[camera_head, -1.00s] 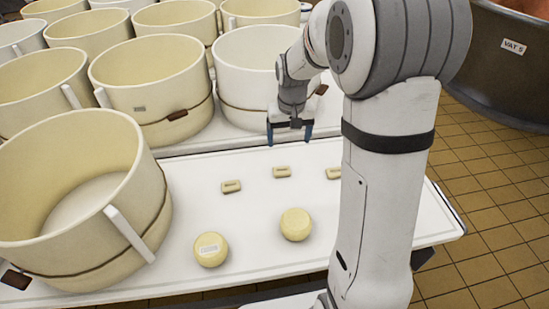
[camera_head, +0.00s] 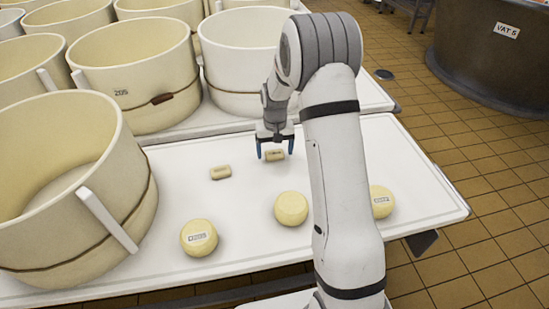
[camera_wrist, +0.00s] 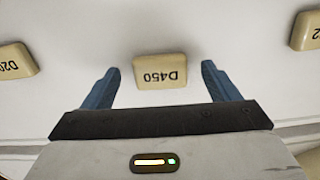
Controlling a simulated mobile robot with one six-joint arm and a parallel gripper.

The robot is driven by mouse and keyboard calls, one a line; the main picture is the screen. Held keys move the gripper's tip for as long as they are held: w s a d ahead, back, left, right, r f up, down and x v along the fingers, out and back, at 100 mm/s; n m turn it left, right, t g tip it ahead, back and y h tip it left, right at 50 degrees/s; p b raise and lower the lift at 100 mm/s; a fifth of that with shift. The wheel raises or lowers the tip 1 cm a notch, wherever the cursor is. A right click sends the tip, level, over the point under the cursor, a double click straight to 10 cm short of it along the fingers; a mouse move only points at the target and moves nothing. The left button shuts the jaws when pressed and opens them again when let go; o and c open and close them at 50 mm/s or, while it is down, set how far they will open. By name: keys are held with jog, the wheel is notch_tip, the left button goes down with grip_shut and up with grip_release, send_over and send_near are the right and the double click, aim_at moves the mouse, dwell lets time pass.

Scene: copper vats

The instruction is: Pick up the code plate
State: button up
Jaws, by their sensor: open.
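A small cream code plate marked D450 (camera_wrist: 161,71) lies flat on the white table. In the wrist view it sits between and just beyond the tips of my open gripper (camera_wrist: 160,78), with a gap on both sides. In the head view this plate (camera_head: 275,155) is right at the blue fingers of my gripper (camera_head: 275,153). A second code plate (camera_head: 220,173) lies to its left; in the wrist view one partly cut off at left (camera_wrist: 14,60) reads "D20", and another at right (camera_wrist: 306,31) shows a "2".
Three round cheeses, at left (camera_head: 198,238), middle (camera_head: 291,209) and right (camera_head: 382,201), lie on the table (camera_head: 250,250) near its front. A large cream mould (camera_head: 60,240) stands at left. Several moulds (camera_head: 135,75) stand behind. A copper vat labelled VAT 5 (camera_head: 485,60) is at back right.

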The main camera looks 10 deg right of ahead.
jog(key=shift+f, duration=0.5)
jog(key=shift+c, duration=0.3)
jog(key=c, duration=1)
